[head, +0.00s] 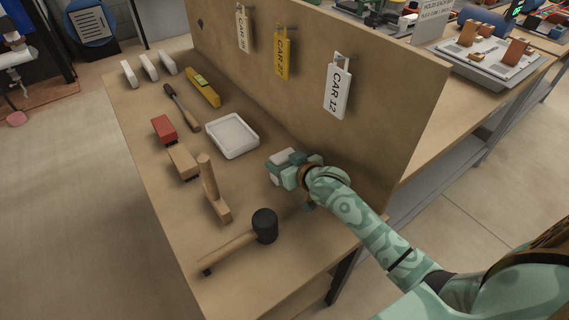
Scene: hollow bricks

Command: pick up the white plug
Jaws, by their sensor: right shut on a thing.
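My right gripper (279,166) is over the right part of the workbench, near the upright board. It is shut on a small pale block, which I take for the white plug (284,156). The fingers and hand hide part of the plug, and I cannot tell whether it touches the bench top. My left gripper is not in view.
A white tray (232,135) lies left of my right gripper. A black-headed mallet (265,226), a wooden hammer-shaped piece (212,190), a tan block (183,161), a red block (164,129) and a yellow level (203,87) lie around. Tags hang on the board (380,130).

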